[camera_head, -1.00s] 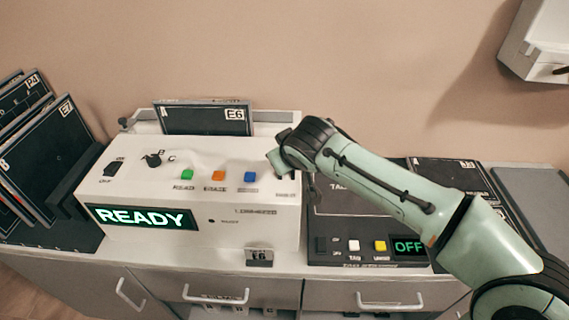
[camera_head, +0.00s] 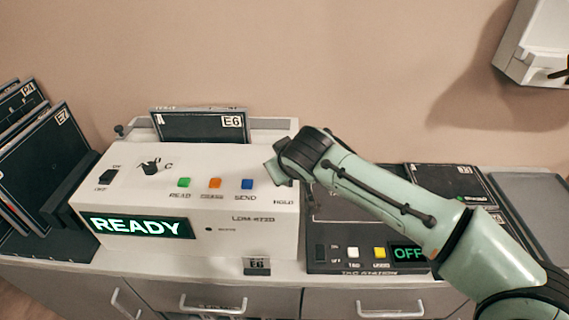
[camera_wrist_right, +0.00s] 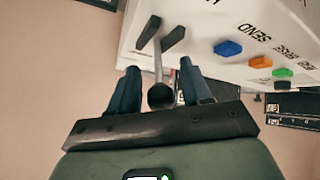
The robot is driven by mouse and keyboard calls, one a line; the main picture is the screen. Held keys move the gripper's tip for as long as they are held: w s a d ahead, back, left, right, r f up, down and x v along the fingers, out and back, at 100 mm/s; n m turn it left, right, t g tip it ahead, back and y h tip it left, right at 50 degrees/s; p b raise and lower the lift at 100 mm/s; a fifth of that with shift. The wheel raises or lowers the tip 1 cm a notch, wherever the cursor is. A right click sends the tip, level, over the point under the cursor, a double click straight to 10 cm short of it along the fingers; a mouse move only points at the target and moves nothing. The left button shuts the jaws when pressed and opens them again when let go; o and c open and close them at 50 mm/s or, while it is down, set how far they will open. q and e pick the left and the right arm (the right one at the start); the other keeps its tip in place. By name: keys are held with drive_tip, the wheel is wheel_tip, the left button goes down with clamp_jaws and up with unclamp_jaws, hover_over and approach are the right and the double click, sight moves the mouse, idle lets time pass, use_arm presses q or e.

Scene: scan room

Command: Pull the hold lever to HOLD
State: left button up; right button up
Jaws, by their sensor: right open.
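The white reader box (camera_head: 150,205) has a READY screen (camera_head: 138,225) and a HOLD label at its right end. In the right wrist view, the hold lever (camera_wrist_right: 158,66) is a thin grey rod with a dark ball knob (camera_wrist_right: 160,96), coming out between two dark bars on the box. My right gripper (camera_wrist_right: 158,82) is open, with one finger on each side of the lever; I cannot tell whether either finger touches it. In the head view my right wrist hides the lever and fingers. My left gripper is not in view.
Green (camera_head: 184,183), orange (camera_head: 215,183) and blue (camera_head: 247,183) buttons sit on the box left of my wrist. A dark tag station (camera_head: 330,262) reading OFF lies under my right arm. A plate marked E6 (camera_head: 200,126) stands behind; plates (camera_head: 45,155) lean at left.

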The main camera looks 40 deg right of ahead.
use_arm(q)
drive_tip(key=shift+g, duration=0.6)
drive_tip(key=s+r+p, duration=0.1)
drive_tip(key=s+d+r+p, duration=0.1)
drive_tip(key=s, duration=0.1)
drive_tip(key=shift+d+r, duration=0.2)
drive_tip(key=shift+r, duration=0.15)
use_arm(e)
drive_tip(key=v, duration=1.3)
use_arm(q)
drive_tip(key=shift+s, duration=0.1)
use_arm(e)
drive_tip(key=shift+s, duration=0.1)
